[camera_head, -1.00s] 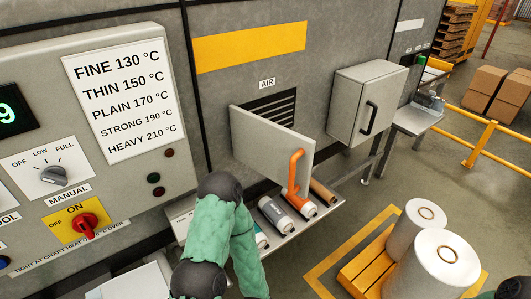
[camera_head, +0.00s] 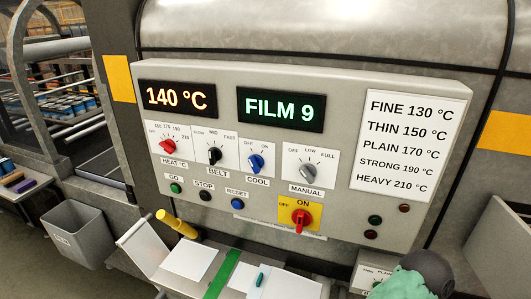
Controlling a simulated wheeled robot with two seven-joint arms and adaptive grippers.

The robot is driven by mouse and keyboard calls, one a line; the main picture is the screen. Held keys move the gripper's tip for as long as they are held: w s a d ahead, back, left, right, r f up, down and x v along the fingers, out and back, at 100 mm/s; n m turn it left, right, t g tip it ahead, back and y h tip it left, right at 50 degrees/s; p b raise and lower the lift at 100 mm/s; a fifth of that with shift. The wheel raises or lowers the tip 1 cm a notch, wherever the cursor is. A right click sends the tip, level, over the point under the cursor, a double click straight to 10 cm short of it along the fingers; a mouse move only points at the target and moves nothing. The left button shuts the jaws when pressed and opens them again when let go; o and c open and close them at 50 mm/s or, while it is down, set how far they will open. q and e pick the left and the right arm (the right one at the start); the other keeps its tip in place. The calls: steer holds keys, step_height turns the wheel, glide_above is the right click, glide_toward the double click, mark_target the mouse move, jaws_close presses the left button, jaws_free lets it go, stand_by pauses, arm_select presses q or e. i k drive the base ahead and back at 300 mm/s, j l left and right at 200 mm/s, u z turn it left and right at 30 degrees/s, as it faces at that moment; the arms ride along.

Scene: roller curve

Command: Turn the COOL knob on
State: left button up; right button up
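The blue COOL knob (camera_head: 256,163) is on a white plate (camera_head: 257,178) in the middle of the grey control panel, under the green FILM 9 display (camera_head: 280,108). OFF is printed at its upper left and ON at its upper right. The knob looks close to upright; I cannot tell for sure which mark it points at. Neither of my grippers is in view.
The red HEAT knob (camera_head: 167,146) and black BELT knob (camera_head: 214,155) are left of COOL. The grey MANUAL knob (camera_head: 309,171) is right. Below are the GO, STOP and RESET buttons and a red ON/OFF switch (camera_head: 302,219). A sloped desk with papers (camera_head: 190,260) stands in front.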

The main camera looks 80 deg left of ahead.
mark_target(257, 162)
steer(key=u, duration=2.65)
